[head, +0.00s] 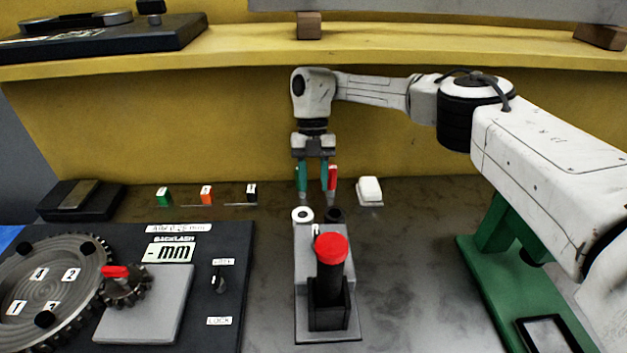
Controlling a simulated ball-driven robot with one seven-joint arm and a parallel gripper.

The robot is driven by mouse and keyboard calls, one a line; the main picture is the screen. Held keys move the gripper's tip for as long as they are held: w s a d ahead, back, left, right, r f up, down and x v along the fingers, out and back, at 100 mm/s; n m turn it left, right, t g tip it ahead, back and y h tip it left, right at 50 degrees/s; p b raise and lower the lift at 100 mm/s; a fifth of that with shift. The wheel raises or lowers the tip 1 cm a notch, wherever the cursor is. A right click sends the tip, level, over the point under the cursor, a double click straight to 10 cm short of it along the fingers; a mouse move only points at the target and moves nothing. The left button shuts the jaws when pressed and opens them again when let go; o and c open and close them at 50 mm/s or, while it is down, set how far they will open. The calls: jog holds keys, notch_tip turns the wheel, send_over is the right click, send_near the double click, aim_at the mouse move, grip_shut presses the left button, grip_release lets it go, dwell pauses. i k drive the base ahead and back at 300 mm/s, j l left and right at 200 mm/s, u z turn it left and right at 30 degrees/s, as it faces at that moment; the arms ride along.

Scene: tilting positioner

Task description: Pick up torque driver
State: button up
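The likely torque driver (331,270) is a dark upright cylinder with a round red cap. It stands in a black square holder (329,315) on a grey stand near the front middle. My gripper (316,198) points down behind the stand, farther back than the red cap. Its two teal fingers are apart with a gap between them, and I see nothing held there. A red patch with a small white mark shows at the right finger. The driver's lower part is hidden in the holder.
The grey stand also has a white ring (302,214) and a dark round part (335,215) at its back. A large gear (45,285) and pinion (126,288) lie left. Small blocks (206,194) and a white block (370,189) stand behind.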

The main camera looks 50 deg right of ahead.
aim_at(331, 248)
jog(key=k+j, duration=0.2)
jog(key=k, duration=0.3)
jog(key=k+j, duration=0.25)
jog(key=k, duration=0.2)
jog(key=k+j, duration=0.2)
jog(key=k, duration=0.3)
